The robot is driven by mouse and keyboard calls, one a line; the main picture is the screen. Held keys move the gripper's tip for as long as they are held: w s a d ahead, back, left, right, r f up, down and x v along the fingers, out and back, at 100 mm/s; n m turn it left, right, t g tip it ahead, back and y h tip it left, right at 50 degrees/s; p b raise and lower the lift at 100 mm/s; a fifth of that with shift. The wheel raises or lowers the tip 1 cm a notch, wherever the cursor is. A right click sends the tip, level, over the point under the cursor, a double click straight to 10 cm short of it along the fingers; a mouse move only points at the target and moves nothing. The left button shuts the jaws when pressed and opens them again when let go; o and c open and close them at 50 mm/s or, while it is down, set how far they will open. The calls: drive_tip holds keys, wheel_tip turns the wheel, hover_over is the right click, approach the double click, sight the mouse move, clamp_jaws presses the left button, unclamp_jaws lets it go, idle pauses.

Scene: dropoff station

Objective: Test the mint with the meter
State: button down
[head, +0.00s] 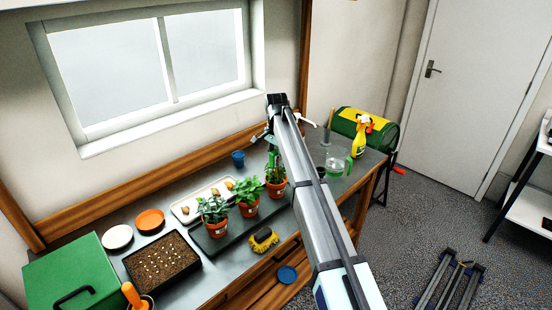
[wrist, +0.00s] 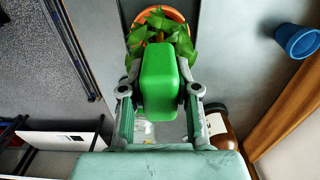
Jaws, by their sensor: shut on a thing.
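My gripper (wrist: 160,88) is shut on the green meter (wrist: 160,70), held between its two fingers. In the wrist view, a leafy green plant (wrist: 150,22) in an orange pot (wrist: 178,14) shows just beyond the meter. In the head view, the meter (head: 272,157) is over or beside the right-hand potted plant (head: 277,174). The meter's tip is hidden, so I cannot tell whether it is in the soil. A leafy plant (head: 247,190) stands in the middle pot, a blue-green one (head: 213,208) in the left. Their labels are too small to read.
A blue cup (head: 238,158) and a white tray (head: 184,212) are behind.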

drive_tip(key=shift+f, duration=1.2)
idle(0.8)
idle(1.2)
drive_tip(key=c, duration=0.8)
unclamp_jaws()
drive_tip(key=shift+o, duration=0.2)
drive_tip(key=shift+r, duration=0.15)
